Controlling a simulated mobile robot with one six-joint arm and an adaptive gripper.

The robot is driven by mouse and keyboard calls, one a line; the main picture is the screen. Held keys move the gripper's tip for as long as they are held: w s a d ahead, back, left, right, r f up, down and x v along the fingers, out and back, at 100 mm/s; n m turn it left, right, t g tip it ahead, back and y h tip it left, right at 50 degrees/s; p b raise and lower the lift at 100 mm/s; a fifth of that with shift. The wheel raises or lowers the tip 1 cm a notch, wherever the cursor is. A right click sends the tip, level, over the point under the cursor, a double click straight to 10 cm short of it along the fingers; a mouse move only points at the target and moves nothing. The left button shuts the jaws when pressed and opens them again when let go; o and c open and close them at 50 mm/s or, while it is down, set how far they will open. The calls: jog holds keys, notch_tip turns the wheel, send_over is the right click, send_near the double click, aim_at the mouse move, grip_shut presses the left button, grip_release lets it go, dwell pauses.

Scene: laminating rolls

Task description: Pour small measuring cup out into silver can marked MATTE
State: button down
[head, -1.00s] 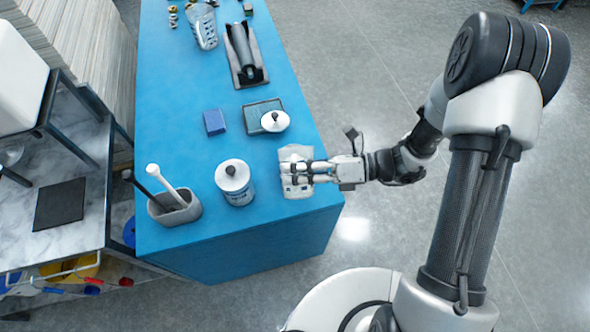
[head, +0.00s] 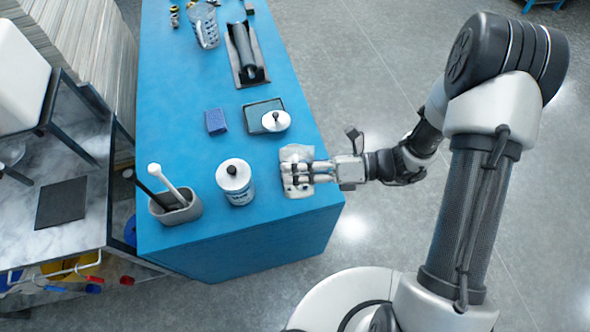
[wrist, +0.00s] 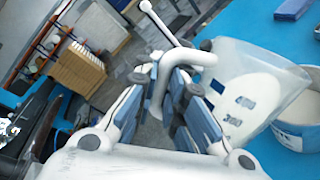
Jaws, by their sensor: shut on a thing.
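The small measuring cup (head: 297,152) is translucent with dark markings. It is at the right edge of the blue bench in the head view, partly covered by my fingers. My gripper (head: 296,172) is shut on it. In the wrist view, the fingers (wrist: 165,85) close around the handle of the cup (wrist: 245,95).
On the blue bench (head: 180,100) are a grey holder (head: 174,214) with two handles, a blue block (head: 215,121), a white knobbed lid (head: 276,122) on a dark tray (head: 256,112), a black roller (head: 243,50) and a larger clear cup (head: 204,30). The left middle is clear.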

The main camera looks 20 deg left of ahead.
aim_at(296, 156)
jog(key=shift+r, duration=0.1)
jog(key=shift+w+a+r+m+p, duration=0.3)
jog(key=shift+w+m+p, duration=0.3)
jog(key=shift+p, duration=0.6)
jog(key=shift+m+p, duration=0.3)
jog(key=shift+p, duration=0.1)
dwell(0.5)
jog(key=shift+w+a+r+m+g+p, duration=0.35)
jog(key=shift+w+r+m+p, duration=0.4)
jog(key=shift+p, duration=0.55)
dwell(0.7)
jog(key=shift+w+r+p, duration=0.25)
jog(key=shift+p, duration=0.25)
jog(key=shift+w+a+r+m+p, duration=0.4)
jog(key=shift+w+m+p, duration=0.2)
jog(key=shift+m+p, duration=0.15)
jog(key=shift+w, duration=0.1)
dwell(0.5)
